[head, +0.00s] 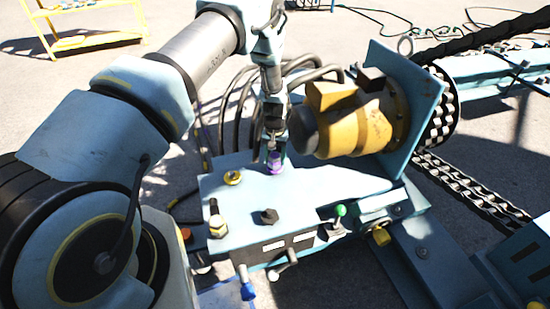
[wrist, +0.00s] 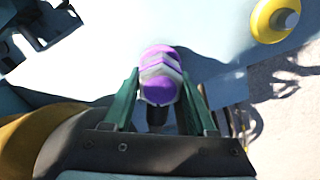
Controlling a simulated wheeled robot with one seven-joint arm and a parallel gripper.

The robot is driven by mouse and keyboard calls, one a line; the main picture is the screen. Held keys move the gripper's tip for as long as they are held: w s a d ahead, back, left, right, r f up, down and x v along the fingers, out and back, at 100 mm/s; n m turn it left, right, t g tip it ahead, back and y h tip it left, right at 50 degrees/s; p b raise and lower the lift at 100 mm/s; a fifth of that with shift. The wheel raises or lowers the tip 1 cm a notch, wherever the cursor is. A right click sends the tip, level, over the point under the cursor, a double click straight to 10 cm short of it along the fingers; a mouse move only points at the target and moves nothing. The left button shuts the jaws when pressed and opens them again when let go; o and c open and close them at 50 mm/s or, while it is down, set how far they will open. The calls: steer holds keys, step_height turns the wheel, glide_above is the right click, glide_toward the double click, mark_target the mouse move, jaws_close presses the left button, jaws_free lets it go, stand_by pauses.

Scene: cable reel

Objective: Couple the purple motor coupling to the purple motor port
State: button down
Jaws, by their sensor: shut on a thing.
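My gripper (head: 273,148) points down at the blue box of the motor unit, and its green fingers also show in the wrist view (wrist: 160,80). They are shut on the purple motor coupling (wrist: 159,90), with a dark hose end behind it. A purple ring, which looks like the purple motor port (wrist: 155,53), lies straight beyond the coupling's grey band, roughly in line with it. In the head view purple shows on the box top (head: 275,165) right under the fingers; coupling and port cannot be told apart there. Whether the coupling is fully seated cannot be told.
A yellow-ringed port (head: 232,178) sits left of the purple one on the box top (head: 320,190); it shows at upper right in the wrist view (wrist: 275,18). A yellow motor (head: 350,120) stands close on the right. Dark hoses (head: 240,95) loop behind the box.

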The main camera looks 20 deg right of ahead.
steer(key=shift+f, duration=0.15)
steer(key=shift+c, duration=0.6)
jaws_free()
